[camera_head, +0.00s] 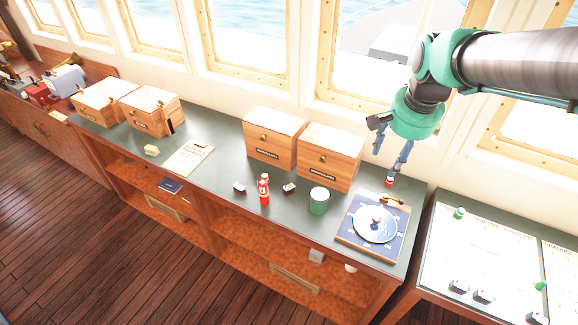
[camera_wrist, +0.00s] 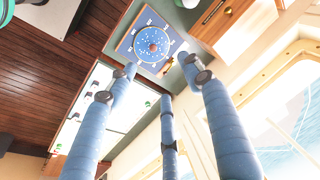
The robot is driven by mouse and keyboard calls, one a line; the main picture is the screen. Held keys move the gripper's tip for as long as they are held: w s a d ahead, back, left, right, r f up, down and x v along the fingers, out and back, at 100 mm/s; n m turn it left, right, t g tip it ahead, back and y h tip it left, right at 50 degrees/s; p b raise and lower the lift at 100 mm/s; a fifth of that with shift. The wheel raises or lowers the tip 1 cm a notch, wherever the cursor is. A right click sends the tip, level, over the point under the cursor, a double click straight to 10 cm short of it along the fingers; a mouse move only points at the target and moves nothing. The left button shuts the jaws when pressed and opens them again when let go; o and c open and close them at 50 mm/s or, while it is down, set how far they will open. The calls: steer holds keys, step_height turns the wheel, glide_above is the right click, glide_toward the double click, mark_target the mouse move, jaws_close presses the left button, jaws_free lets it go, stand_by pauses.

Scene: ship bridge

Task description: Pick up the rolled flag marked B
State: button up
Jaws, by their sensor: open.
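A small red-and-white cylinder (camera_head: 389,182) stands on the dark green counter (camera_head: 222,150) near its back right, just below my gripper (camera_head: 391,163). It may be the rolled flag, but I cannot read a letter on it. A larger red bottle-like object (camera_head: 263,190) with a white mark stands near the counter's front edge.
A blue board with a round dial (camera_head: 350,235) lies just in front of my gripper, with a brass piece (camera_head: 392,200) at its back edge. Wooden boxes (camera_head: 325,165) line the window wall. A chart table (camera_head: 480,235) stands right.

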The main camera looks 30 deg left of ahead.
steer(key=w+a+f+p, duration=0.1)
steer(key=w+a+f, duration=0.1)
steer(key=a, duration=0.3)
steer(key=w+a+f+p, duration=0.1)
steer(key=w+a+f, duration=0.1)
steer(key=a, duration=0.3)
steer(key=m+g+h+p, duration=0.1)
steer(key=m+g+p, duration=0.1)
steer(key=g+p, duration=0.15)
glide_above(264, 193)
steer(key=w, duration=0.2)
steer(key=shift+t, duration=0.45)
steer(key=f, duration=2)
steer(key=shift+s+a+f, duration=0.1)
steer(key=shift+s+a, duration=0.1)
steer(key=shift+a, duration=0.1)
steer(key=shift+s+a+f, duration=0.15)
steer(key=shift+a+f, duration=0.05)
steer(key=shift+f, duration=0.05)
steer(key=shift+f+p, duration=0.45)
steer(key=shift+f, duration=3.8)
steer(key=shift+f, duration=0.15)
steer(key=shift+a+f+p, duration=0.1)
steer(key=shift+f+p, duration=0.25)
steer(key=shift+f, duration=2.15)
